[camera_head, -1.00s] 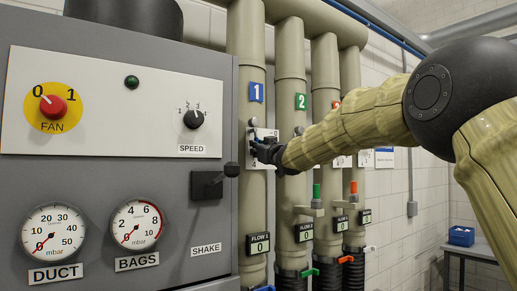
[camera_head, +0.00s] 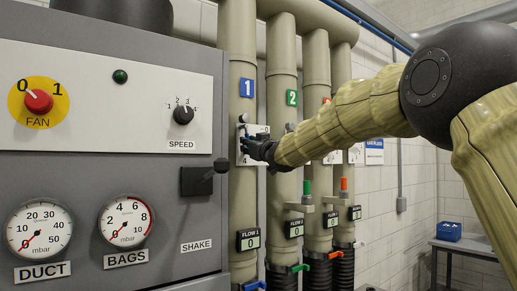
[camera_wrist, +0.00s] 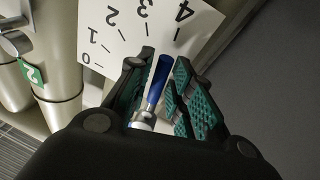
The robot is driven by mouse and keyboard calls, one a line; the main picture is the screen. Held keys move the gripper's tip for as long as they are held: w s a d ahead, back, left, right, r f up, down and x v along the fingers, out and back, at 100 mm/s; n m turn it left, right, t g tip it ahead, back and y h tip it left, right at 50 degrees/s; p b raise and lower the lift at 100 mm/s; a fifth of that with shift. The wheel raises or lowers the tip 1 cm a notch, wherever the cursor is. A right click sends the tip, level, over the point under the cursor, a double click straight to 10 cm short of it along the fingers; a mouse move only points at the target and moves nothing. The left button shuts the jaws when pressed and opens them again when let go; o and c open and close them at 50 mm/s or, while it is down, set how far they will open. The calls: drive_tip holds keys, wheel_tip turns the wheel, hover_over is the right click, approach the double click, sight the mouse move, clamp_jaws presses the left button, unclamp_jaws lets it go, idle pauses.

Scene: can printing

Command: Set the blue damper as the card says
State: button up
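The blue damper handle (camera_wrist: 160,80) shows in the wrist view on a silver stem, before a white scale plate (camera_wrist: 112,40) marked 0 to 4. It points between 3 and 4, nearer 4. My gripper (camera_wrist: 166,72) has one finger on each side of the handle, with narrow spacing; whether the pads press on it cannot be told. In the head view my gripper (camera_head: 256,150) is at the plate (camera_head: 243,150) on pipe 1 (camera_head: 241,190), hiding the handle. A small card with a blue heading (camera_head: 374,152) hangs on the back wall; its text is unreadable.
The FLOW 1 display (camera_head: 248,239) reads 0. The grey panel (camera_head: 110,170) with FAN, SPEED and SHAKE controls stands left. Pipe 2 (camera_head: 285,85) and other pipes stand close on the right, with green (camera_head: 308,187) and orange (camera_head: 344,184) handles. A blue bin (camera_head: 448,231) sits on a table.

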drive_tip(key=v, duration=1.1)
